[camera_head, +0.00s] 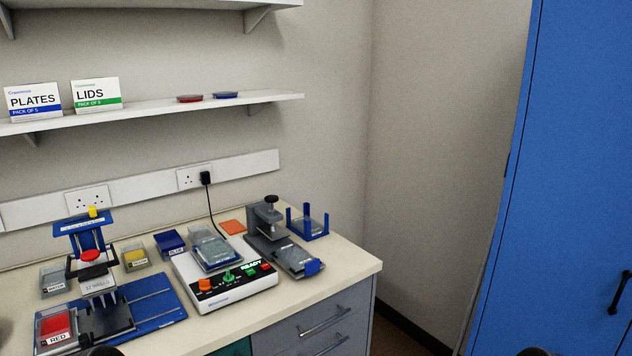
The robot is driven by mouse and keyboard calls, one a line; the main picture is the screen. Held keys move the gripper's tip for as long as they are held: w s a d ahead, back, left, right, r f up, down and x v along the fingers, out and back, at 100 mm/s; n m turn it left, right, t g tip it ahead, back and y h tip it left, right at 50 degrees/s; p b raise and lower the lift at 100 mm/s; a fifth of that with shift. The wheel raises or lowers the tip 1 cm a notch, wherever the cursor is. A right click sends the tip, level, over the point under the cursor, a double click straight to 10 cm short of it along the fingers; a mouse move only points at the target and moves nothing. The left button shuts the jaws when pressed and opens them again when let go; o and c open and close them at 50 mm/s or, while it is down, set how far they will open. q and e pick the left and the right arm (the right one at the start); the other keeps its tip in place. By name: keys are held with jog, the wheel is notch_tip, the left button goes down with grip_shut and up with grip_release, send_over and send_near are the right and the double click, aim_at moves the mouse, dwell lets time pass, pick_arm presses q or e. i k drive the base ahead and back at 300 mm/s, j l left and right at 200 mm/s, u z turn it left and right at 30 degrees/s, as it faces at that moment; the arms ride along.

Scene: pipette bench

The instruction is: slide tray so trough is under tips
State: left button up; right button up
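The pipette stand (84,233) has a blue frame, a yellow knob on top and a red knob lower down. Its row of pale tips (104,299) points down over a dark grey sliding tray (118,319). The tray sits on a blue base with rails (158,307). A trough with red contents, labelled RED (56,328), is at the left end of the base, left of the tips and not under them. Only dark rounded shapes show at the bottom edge; no gripper fingers are in view.
Troughs labelled yellow (136,258) and blue (170,243) and a pale one (53,281) stand around the stand. A white machine (236,288) with a clear-lidded plate is to the right. A grey press (268,223) and blue holder (308,226) stand farther right.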

aim_at(109, 319)
jog(key=u, duration=1.4)
